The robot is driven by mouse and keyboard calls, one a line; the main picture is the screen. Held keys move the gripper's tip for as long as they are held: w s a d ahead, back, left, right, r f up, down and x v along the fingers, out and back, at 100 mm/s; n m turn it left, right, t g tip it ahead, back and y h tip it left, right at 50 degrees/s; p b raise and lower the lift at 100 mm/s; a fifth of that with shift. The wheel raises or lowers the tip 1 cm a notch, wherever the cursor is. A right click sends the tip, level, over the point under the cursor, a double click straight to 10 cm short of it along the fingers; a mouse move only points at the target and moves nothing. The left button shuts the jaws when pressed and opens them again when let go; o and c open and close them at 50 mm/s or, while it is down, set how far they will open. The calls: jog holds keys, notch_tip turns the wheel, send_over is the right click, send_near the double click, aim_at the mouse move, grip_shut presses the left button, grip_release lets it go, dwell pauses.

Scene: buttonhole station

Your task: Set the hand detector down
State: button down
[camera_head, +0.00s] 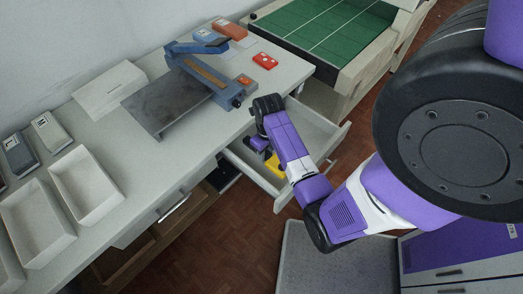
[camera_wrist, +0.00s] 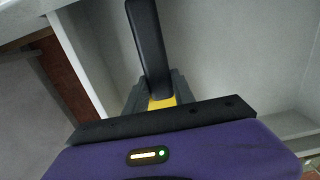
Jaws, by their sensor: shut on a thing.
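The hand detector is a long black bar (camera_wrist: 148,45) with a yellow part (camera_wrist: 162,103) in the wrist view. My gripper (camera_wrist: 155,92) is shut on it at the yellow part, and the black bar points away from the gripper. In the head view my gripper (camera_head: 258,144) is inside or just over the open drawer (camera_head: 265,182) below the worktop. A yellow patch of the detector (camera_head: 273,164) shows beside it there. My arm hides part of the drawer. I cannot tell whether the detector touches the drawer floor.
The worktop (camera_head: 185,150) holds a blue-grey clamp press (camera_head: 205,75), a red block (camera_head: 265,60), and white trays (camera_head: 85,185) at left. A green ruled mat (camera_head: 325,25) lies on a bench behind. In the wrist view, pale drawer walls (camera_wrist: 85,60) stand close around the detector.

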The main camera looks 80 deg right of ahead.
jog(key=shift+w+d+r, duration=0.1)
jog(key=shift+w+d, duration=0.4)
jog(key=shift+w, duration=0.35)
jog(key=shift+f, duration=0.7)
jog(key=shift+f, duration=0.1)
jog(key=c, duration=1.1)
grip_release()
jog(key=shift+o, duration=0.2)
